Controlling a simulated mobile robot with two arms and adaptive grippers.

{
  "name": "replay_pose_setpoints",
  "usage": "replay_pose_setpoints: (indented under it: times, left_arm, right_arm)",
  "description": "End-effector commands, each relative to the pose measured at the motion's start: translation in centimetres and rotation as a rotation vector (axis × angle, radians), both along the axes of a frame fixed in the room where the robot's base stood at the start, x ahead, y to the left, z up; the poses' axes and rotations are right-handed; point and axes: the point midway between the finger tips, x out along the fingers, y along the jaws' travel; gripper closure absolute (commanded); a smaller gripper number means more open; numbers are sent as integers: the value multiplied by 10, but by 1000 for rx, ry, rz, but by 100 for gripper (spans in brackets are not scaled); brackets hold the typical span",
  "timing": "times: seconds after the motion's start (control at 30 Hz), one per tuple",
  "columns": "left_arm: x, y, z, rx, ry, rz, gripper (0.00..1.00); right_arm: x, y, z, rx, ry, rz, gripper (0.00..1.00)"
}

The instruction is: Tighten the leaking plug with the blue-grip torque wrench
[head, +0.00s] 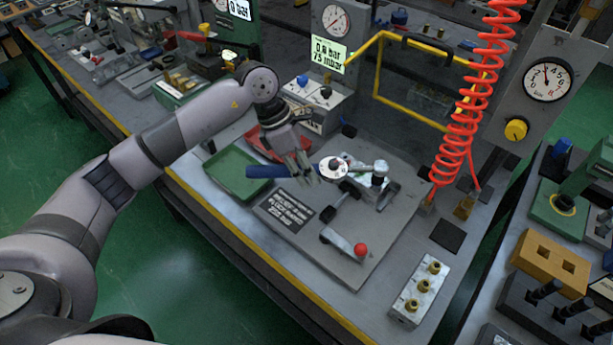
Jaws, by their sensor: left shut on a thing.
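The torque wrench has a blue grip (268,172) that points left in the head view. A round white dial or head (335,168) is at its right end, over the fixture. My left gripper (309,178) comes down from the upper left and is shut on the wrench between grip and head. The metal valve block (388,192) is clamped on a grey plate (375,240), just right of the wrench head. A pale fitting (380,168) stands up on the block. The wrench head hides part of the block, and I cannot tell which plug leaks. My right gripper is not in view.
A green tray (226,178) and a red tray (258,146) lie left of the fixture. A red-knobbed clamp (361,249) is in front. A block with brass plugs (418,292) sits front right. A red coiled hose (465,110) and yellow frame (376,80) stand behind.

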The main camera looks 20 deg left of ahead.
Motion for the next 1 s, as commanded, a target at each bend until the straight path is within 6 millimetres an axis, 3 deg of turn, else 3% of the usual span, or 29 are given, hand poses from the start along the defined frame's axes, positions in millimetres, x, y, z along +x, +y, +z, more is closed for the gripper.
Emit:
replay_pose_setpoints:
  times: [0.53, 1.0]
  left_arm:
    - [8, 0, 1, -5, -6, -38, 100]
    - [-9, -6, 3, -4, -5, 65, 100]
  right_arm:
    - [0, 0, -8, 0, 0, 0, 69]
    - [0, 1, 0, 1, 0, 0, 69]
